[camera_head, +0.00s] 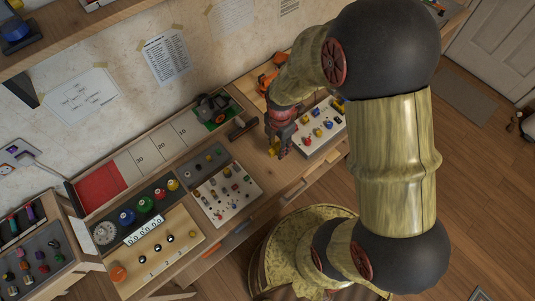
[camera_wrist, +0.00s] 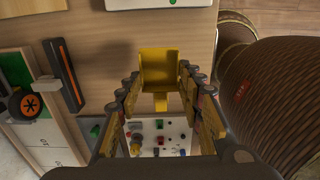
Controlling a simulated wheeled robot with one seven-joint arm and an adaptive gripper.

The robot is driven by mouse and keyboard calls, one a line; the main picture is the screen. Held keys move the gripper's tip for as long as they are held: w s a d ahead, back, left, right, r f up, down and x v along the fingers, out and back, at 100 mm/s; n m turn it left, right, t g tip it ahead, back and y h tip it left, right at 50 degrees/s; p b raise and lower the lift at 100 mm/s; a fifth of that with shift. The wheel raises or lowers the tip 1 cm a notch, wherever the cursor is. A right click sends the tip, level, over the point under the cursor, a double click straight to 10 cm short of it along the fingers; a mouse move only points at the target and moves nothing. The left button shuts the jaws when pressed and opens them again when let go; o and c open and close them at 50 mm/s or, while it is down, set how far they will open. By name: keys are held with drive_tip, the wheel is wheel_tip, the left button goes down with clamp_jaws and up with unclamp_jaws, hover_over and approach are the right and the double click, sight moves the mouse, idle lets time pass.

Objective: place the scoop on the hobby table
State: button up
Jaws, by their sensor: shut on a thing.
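The yellow scoop (camera_wrist: 159,66) sits between the fingers of my gripper (camera_wrist: 158,88) in the wrist view, its square bowl beyond the fingertips and its short handle toward the palm. In the head view my gripper (camera_head: 279,148) points down over the wooden hobby table (camera_head: 256,171), and only a small yellow bit of the scoop (camera_head: 273,151) shows beside the fingers. My gripper is shut on the scoop. Bare wood of the table (camera_wrist: 188,37) shows around the scoop in the wrist view. I cannot tell whether the scoop touches the wood.
A white panel with coloured knobs (camera_head: 320,126) is close right of my gripper. Another small-parts board (camera_head: 228,194) lies to the left. A dark bar with an orange stripe (camera_wrist: 64,76) and a wheeled toy (camera_wrist: 22,104) are left in the wrist view. Bare wood lies between the boards.

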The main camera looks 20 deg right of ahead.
sight(268, 157)
drive_tip(key=f, duration=0.1)
drive_tip(key=w+a+f, duration=0.1)
drive_tip(key=a+f+b, duration=0.1)
drive_tip(key=shift+w+a+f, duration=0.2)
drive_tip(key=shift+w+f, duration=0.2)
drive_tip(key=shift+w+a+f+b, duration=0.1)
drive_tip(key=shift+f+b, duration=0.25)
drive_tip(key=shift+f, duration=0.55)
drive_tip(key=shift+w+a+f+b, duration=0.1)
drive_tip(key=shift+f+b, duration=0.25)
drive_tip(key=shift+f, duration=0.5)
drive_tip(key=shift+f, duration=0.2)
drive_tip(key=o, duration=0.9)
drive_tip(key=shift+c, duration=0.2)
drive_tip(key=shift+r, duration=0.1)
